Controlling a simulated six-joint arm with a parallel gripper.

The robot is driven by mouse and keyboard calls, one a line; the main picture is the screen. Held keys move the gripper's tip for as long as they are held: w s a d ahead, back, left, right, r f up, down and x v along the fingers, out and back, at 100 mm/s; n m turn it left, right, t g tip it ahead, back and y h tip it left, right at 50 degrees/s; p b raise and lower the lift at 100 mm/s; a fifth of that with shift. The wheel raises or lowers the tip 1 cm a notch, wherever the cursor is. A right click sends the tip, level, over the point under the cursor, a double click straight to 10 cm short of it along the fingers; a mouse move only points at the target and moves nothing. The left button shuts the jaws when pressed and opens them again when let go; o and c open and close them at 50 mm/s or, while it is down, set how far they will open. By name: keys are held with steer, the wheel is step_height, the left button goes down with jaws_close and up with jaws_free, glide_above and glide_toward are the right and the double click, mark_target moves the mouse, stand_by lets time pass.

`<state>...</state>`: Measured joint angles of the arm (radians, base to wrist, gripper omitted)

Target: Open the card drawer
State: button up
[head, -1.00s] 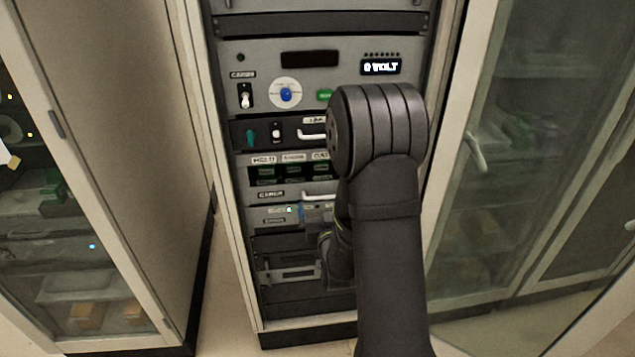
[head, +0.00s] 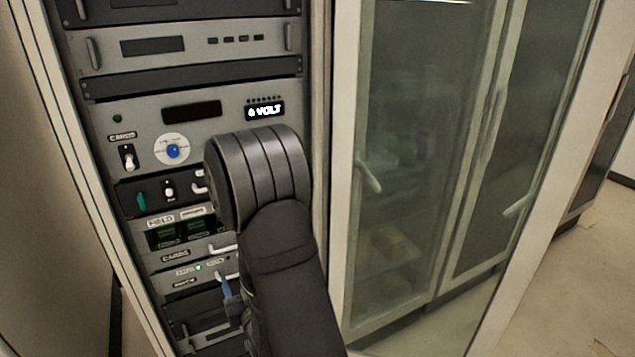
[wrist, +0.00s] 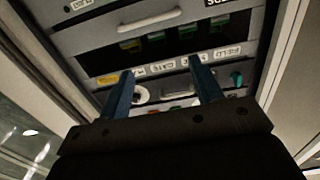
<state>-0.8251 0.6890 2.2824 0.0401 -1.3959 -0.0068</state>
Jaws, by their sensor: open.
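The card drawer (head: 202,257) is a grey front labelled CARDS, low in the rack in the head view. It looks flush with the rack. Its pale bar handle (head: 224,248) is partly hidden by my arm. The wrist view shows the rack turned over, with a bar handle (wrist: 150,20) near the top edge. My gripper (wrist: 160,68) is open there, with two blue fingers apart and nothing between them. The handle lies beyond the fingertips in the picture, not between them. In the head view, a blue finger (head: 225,286) shows below the drawer handle; the rest is hidden.
Above the drawer is a panel with green windows (head: 165,236) and a FIELD label. Higher are a teal switch (head: 141,201), a blue knob (head: 172,151) and a lit display (head: 264,111). A glass-door cabinet (head: 410,180) stands close on the right.

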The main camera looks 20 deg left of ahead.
steer(key=c, duration=0.3)
steer(key=shift+w+a+r+n, duration=0.1)
steer(key=shift+w+a+n, duration=0.1)
steer(key=shift+w+n, duration=0.1)
steer(key=shift+c, duration=0.9)
steer(key=w+r+n+g+y, duration=0.2)
steer(key=w+n+g+y, duration=0.4)
steer(key=n, duration=0.7)
steer(key=w+d+f+n+g+h, duration=0.25)
steer(key=w+d+n+g, duration=0.4)
steer(key=n, duration=0.55)
steer(key=shift+g, duration=0.25)
steer(key=a+f, duration=0.1)
steer(key=a, duration=1)
steer(key=s+a+f, duration=0.1)
steer(key=a, duration=0.4)
steer(key=shift+a+f, duration=0.2)
steer(key=shift+f, duration=0.1)
jaws_close()
